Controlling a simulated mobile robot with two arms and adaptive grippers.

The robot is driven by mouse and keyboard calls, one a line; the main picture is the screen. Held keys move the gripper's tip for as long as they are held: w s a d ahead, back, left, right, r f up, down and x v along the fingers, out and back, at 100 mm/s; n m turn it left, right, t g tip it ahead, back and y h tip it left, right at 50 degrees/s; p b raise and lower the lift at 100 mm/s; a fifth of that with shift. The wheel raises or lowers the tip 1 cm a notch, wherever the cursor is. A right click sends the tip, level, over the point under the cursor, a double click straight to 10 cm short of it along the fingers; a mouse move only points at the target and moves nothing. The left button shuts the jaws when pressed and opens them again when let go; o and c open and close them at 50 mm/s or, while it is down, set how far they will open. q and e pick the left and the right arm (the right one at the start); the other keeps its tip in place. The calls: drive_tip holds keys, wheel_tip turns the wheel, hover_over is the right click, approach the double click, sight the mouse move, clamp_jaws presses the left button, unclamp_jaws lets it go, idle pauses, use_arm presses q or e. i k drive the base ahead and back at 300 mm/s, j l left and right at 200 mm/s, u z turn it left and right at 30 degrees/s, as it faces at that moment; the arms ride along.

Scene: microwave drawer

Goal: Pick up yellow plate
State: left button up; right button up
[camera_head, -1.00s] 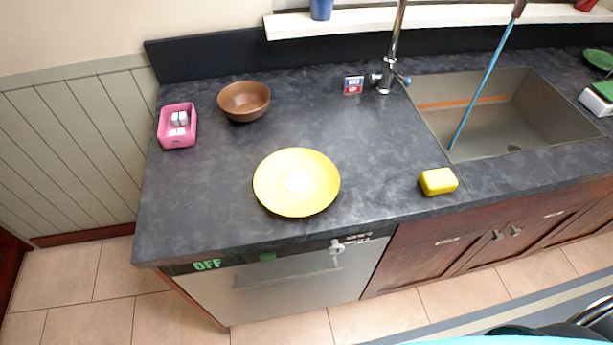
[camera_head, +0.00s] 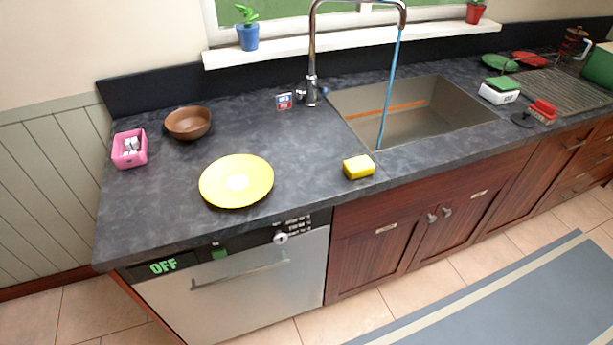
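The yellow plate (camera_head: 216,190) lies flat on the dark countertop (camera_head: 275,150), above the dishwasher and a little back from the counter's front edge. It has a pale round centre and nothing covers it. Neither of my grippers shows in the head view.
A brown bowl (camera_head: 188,123) and a pink box (camera_head: 129,149) stand behind and left of the plate. A yellow sponge (camera_head: 359,167) lies right of it, before the sink (camera_head: 410,115) and faucet (camera_head: 312,60). The dishwasher (camera_head: 235,285) is closed. Floor in front is clear.

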sight(213, 186)
drive_tip(key=j+z, duration=0.45)
drive_tip(key=j, duration=0.2)
drive_tip(key=j+z, duration=0.45)
drive_tip(key=j, duration=0.15)
drive_tip(key=k+j+z, duration=0.15)
drive_tip(key=j+z, duration=0.25)
drive_tip(key=j, duration=0.2)
